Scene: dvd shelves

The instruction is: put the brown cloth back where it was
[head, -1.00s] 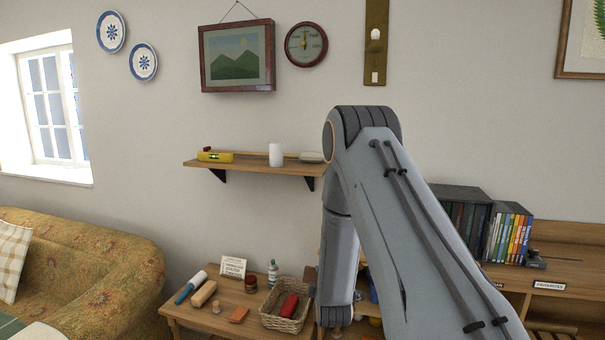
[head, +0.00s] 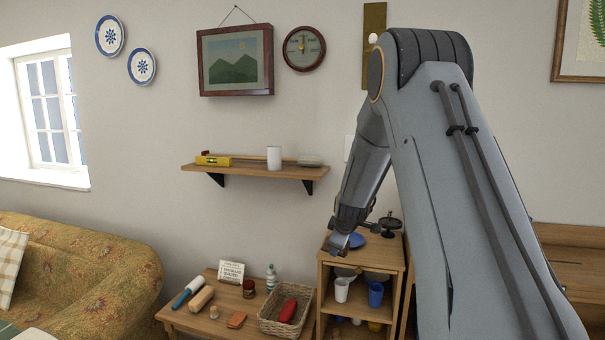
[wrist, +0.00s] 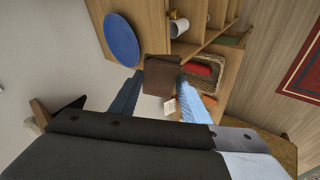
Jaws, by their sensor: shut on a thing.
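The brown cloth (wrist: 162,72) shows in the wrist view as a dark brown flat piece at the fingertips. My gripper (wrist: 160,84) is shut on it, with a blue finger on each side. In the head view my gripper (head: 338,246) is at the front left edge of the small wooden shelf unit (head: 326,285), near its top. I cannot make out the cloth there.
A blue plate (head: 354,240) and a dark object (head: 388,225) are on the unit's top. A white mug (head: 341,289) and blue cup (head: 375,294) stand inside. A wicker basket (head: 268,322) with a red thing (head: 287,311) is on the low table, left. A wall shelf (head: 250,172) hangs above.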

